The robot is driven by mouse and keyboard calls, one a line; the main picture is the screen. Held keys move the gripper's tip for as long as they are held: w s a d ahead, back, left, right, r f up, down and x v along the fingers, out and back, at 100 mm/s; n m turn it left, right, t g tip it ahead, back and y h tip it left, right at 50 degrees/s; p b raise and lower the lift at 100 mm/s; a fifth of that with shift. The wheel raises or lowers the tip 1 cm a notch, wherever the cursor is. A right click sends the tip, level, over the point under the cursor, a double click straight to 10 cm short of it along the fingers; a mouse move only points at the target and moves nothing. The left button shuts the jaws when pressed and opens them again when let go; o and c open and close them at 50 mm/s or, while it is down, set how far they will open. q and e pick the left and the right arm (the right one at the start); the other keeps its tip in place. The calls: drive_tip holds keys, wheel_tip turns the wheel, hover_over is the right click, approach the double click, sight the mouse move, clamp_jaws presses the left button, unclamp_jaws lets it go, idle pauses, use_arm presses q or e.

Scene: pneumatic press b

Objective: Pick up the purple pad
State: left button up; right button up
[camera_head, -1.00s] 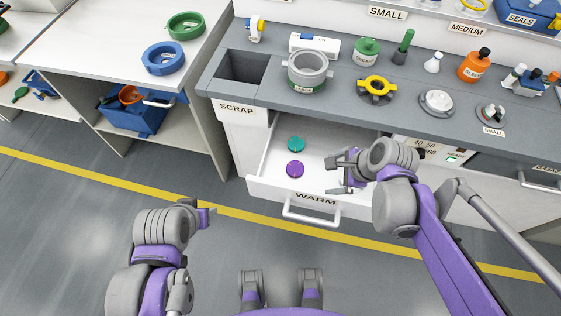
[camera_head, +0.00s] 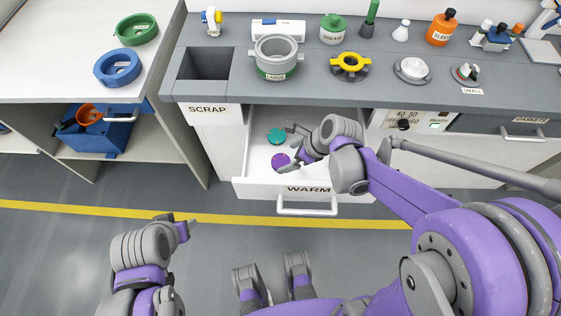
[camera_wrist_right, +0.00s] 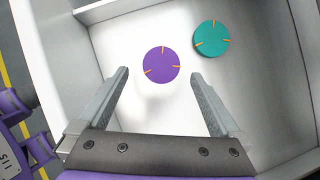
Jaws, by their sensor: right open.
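The purple pad (camera_head: 280,161) is a small round disc with thin orange marks, lying flat in the open white drawer marked WARM (camera_head: 262,180). It also shows in the right wrist view (camera_wrist_right: 161,64), just beyond and between my right fingertips, not touched by them. A teal pad (camera_head: 277,136) lies close behind it, and it shows at the upper right of the right wrist view (camera_wrist_right: 212,39). My right gripper (camera_head: 284,148) is open and empty over the drawer, by the purple pad. My left gripper (camera_head: 190,228) is low at the left, over the floor; its jaws are unclear.
The grey counter (camera_head: 320,90) above holds a large grey ring pot (camera_head: 277,58), a yellow part (camera_head: 350,66) and several bottles. A square scrap opening (camera_head: 206,64) is at its left.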

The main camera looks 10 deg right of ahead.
sight(281, 161)
drive_tip(key=x, duration=0.4)
drive_tip(key=shift+w+f+b, duration=0.1)
drive_tip(key=shift+f+b, duration=0.15)
drive_tip(key=shift+b, duration=0.15)
drive_tip(key=shift+c, duration=0.3)
drive_tip(key=c, duration=1.3)
drive_tip(key=shift+o, duration=0.2)
drive_tip(key=shift+r, duration=0.1)
